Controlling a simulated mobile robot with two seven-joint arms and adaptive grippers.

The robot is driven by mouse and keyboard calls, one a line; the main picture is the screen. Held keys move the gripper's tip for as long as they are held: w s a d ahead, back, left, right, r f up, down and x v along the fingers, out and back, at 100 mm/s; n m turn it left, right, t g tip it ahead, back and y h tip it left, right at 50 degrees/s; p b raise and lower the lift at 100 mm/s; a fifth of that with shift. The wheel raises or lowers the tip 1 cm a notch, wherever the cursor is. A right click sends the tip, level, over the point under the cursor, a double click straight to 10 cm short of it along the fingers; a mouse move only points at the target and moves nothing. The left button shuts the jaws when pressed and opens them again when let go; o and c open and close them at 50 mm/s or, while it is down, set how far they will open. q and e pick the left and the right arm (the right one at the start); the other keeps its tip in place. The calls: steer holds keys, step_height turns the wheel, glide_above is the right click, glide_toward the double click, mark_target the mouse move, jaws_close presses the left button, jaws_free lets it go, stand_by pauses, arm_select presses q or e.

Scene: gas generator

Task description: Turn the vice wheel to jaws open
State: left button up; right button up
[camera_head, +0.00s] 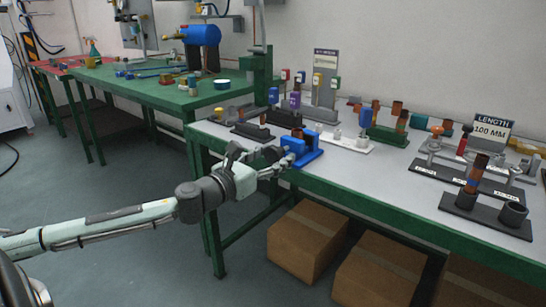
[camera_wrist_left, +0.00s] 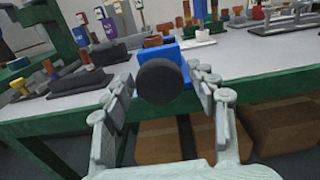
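The blue vice (camera_head: 303,149) sits at the front edge of the grey-topped bench. Its round dark wheel (camera_wrist_left: 160,82) faces me in the left wrist view and hides much of the blue body (camera_wrist_left: 176,55) behind it. My left gripper (camera_head: 268,162) is in front of the vice at the bench edge. In the left wrist view, its fingers (camera_wrist_left: 163,92) are spread, one on each side of the wheel, with gaps visible between fingers and wheel. In the head view the fingers partly hide the wheel. My right gripper is not in view.
The grey-topped bench (camera_head: 395,180) holds holders and cylinders behind and right of the vice, near a "LENGTH 100 MM" sign (camera_head: 492,128). Cardboard boxes (camera_head: 308,240) stand underneath. A green table (camera_head: 180,95) with tools is at the back left. The floor at left is clear.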

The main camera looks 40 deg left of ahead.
arm_select(q)
steer(key=c, duration=0.9)
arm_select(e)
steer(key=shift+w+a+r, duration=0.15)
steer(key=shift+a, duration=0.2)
